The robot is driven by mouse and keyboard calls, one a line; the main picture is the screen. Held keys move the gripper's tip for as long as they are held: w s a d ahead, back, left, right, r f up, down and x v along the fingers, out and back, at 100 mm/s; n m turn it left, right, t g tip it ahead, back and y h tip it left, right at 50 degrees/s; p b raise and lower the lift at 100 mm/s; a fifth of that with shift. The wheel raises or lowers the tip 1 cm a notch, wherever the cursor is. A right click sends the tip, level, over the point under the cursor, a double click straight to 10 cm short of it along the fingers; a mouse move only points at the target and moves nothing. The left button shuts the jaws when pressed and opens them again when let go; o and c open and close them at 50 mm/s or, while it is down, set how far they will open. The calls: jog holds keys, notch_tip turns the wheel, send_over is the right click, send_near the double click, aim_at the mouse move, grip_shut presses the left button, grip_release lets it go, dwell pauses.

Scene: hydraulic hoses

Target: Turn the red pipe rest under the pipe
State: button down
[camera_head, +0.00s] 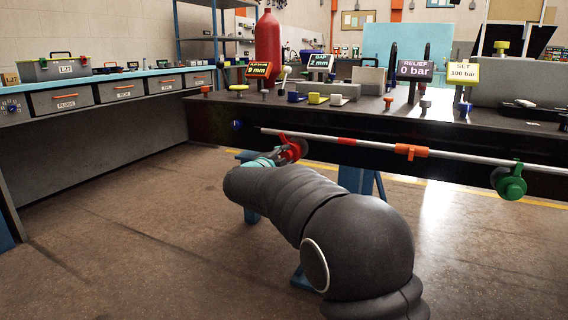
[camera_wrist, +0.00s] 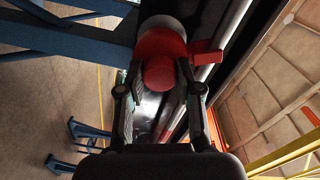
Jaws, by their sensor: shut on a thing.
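The red pipe rest (camera_head: 294,148) is on the dark front of the bench, near the left end of a long silver pipe (camera_head: 375,146). My gripper (camera_wrist: 160,88) is shut on the rest's round red knob, one finger on each side. In the wrist view the red rest (camera_wrist: 159,44) has a short red arm pointing right, toward the pipe. In the head view this arm is at the pipe's height; I cannot tell whether it touches the pipe. My gripper hides part of the rest in the head view.
An orange clip (camera_head: 411,152) sits mid-pipe. The bench top (camera_head: 300,110) carries signs, knobs and a red bottle (camera_head: 268,50). A drawer bench (camera_head: 110,95) stands left; floor between is clear.

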jog(key=m+b, duration=0.1)
jog(key=m, duration=0.3)
jog(key=shift+m, duration=0.4)
jog(key=shift+f, duration=0.1)
dwell(0.3)
jog(key=c, duration=0.8)
grip_release()
jog(key=shift+o, duration=0.2)
jog(key=v, duration=1.2)
jog(key=shift+d, duration=0.15)
